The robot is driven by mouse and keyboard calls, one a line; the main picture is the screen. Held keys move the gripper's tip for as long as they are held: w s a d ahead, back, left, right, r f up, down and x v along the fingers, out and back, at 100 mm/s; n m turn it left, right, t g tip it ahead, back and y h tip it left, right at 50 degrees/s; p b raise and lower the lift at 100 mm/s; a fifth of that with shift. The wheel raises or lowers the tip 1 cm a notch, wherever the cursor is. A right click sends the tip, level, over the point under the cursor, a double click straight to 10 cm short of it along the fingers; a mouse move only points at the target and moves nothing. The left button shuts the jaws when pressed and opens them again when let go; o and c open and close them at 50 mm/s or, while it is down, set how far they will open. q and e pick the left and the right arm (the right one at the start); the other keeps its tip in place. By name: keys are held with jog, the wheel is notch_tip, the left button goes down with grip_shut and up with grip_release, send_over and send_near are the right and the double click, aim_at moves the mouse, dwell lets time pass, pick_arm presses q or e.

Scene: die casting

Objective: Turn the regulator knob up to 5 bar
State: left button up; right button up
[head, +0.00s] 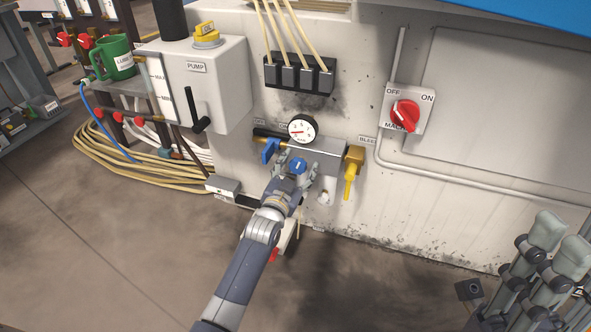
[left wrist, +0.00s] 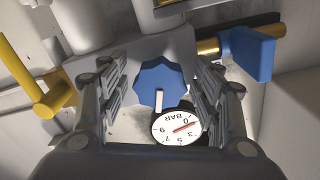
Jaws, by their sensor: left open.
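The blue regulator knob (head: 298,167) sits on the front of a grey block, below the round white pressure gauge (head: 302,128). My left gripper (head: 296,172) is at the knob. In the left wrist view, the scalloped knob (left wrist: 165,84) lies between the two open fingers of the left gripper (left wrist: 158,95), with visible space on both sides. The gauge (left wrist: 176,127) shows upside down there. Its red needle is at the low end, near 0; the exact reading is unclear. My right gripper (head: 548,262) appears at the lower right, away from the panel; its opening is unclear.
A blue valve handle (head: 270,150) is close left of the knob, and a yellow bleed handle (head: 350,176) is to the right. A red OFF/ON switch (head: 405,114) is farther right. The pump box (head: 198,85) and coiled hoses (head: 130,165) stand left.

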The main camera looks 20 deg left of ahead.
pick_arm(q)
jog(key=c, duration=1.2)
jog(key=shift+r+m+p, duration=0.15)
jog(key=shift+m+p, duration=0.35)
jog(key=shift+p, duration=0.05)
